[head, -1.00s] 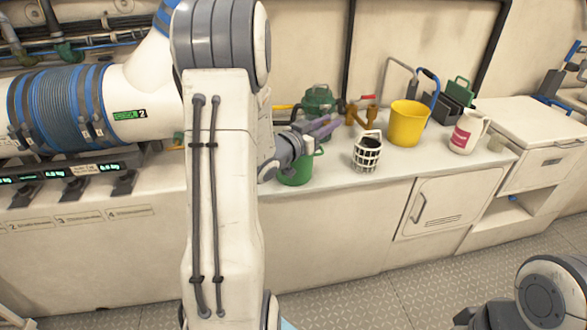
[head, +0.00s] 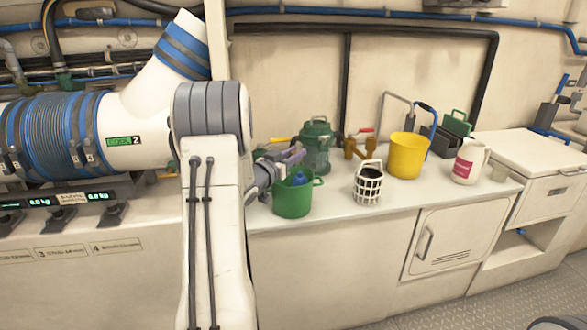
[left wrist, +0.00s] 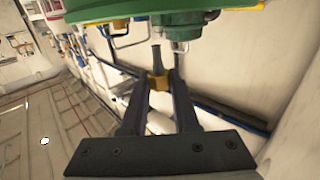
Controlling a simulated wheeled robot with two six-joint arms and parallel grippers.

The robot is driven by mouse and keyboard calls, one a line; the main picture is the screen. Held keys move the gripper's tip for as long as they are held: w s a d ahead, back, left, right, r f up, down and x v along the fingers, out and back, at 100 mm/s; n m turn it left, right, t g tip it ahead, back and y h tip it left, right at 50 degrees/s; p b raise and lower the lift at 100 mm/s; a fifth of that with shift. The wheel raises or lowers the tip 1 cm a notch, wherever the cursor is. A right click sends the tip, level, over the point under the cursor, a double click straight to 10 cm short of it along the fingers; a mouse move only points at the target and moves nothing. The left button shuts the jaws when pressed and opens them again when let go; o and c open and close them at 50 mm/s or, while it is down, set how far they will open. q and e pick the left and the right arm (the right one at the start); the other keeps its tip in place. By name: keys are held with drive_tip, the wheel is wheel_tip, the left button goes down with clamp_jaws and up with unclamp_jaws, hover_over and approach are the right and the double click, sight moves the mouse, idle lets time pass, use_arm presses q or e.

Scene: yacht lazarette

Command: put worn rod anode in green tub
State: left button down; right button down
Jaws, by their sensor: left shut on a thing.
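The green tub (head: 292,201) stands on the counter with its side handle at right; something blue shows inside it. My left gripper (head: 292,157) is above and just behind the tub's rim in the head view, its fingers pointing right. In the left wrist view my left gripper (left wrist: 160,83) is shut on a small brass-coloured head with a short grey rod, which looks like the worn rod anode (left wrist: 155,60). The anode is too small to make out in the head view. My right gripper is out of view.
A green-lidded strainer (head: 316,150) stands close behind the tub. The counter front (head: 330,214) is clear between tub and basket.

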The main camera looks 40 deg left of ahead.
sight(294, 166)
use_arm(q)
wheel_tip(294, 166, down, 4)
drive_tip(key=shift+w+a+f+b, duration=0.1)
drive_tip(key=shift+a+f+b, duration=0.05)
drive_tip(key=shift+b, duration=0.4)
drive_tip(key=c, duration=1.1)
unclamp_jaws()
drive_tip(key=shift+f, duration=0.1)
drive_tip(key=o, duration=0.4)
drive_tip(key=shift+o, duration=0.2)
